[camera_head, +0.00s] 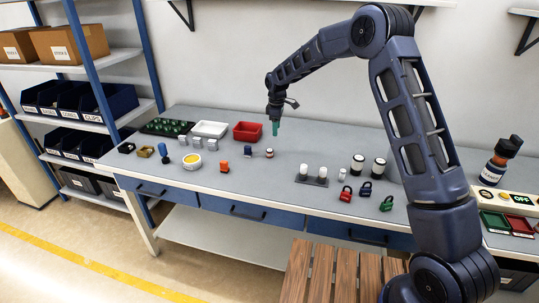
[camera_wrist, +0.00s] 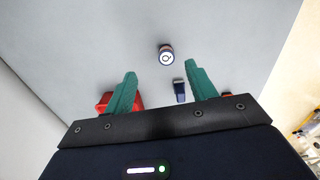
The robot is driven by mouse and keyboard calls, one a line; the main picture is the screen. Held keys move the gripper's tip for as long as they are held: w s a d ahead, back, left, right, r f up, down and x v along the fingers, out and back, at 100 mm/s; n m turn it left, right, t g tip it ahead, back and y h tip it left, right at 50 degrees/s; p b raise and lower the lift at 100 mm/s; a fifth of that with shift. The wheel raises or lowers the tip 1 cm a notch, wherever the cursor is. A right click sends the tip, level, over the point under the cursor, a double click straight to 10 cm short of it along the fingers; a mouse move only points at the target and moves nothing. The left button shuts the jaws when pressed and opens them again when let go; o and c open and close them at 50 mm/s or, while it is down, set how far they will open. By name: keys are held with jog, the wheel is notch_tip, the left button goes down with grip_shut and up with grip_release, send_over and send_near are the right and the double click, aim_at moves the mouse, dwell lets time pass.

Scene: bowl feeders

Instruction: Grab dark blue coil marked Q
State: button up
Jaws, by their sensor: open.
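A small round coil (camera_wrist: 167,57) shows in the wrist view with a white top face marked with a dark Q and a reddish-brown side band. It stands upright on the grey bench and appears in the head view as a small banded cylinder (camera_head: 269,153). My gripper (camera_wrist: 160,70) is open, with its two green fingers spread and nothing held between them. In the head view my gripper (camera_head: 275,128) hangs above the bench, just over and behind the coil. The coil lies ahead of the fingertips, between their lines, and is apart from them.
A dark blue block (camera_wrist: 179,90) lies close to the coil; it also shows in the head view (camera_head: 248,150). A red bin (camera_head: 248,131) and white bin (camera_head: 209,129) stand behind. An orange piece (camera_head: 224,166) is left-front. A dark holder with white cylinders (camera_head: 312,180) is right.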

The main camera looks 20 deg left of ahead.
aim_at(270, 150)
jog(key=shift+n, duration=0.3)
jog(key=f, duration=0.2)
jog(key=a+f, duration=0.1)
jog(key=f, duration=0.2)
jog(key=a+f, duration=0.1)
jog(key=f, duration=0.2)
jog(key=shift+s+a, duration=0.2)
jog(key=shift+s+a+f, duration=0.1)
jog(key=shift+a+f, duration=0.05)
jog(key=shift+f, duration=1.2)
jog(key=shift+s+a+f, duration=0.1)
jog(key=shift+f, duration=1.2)
jog(key=shift+c, duration=0.3)
jog(key=c, duration=1)
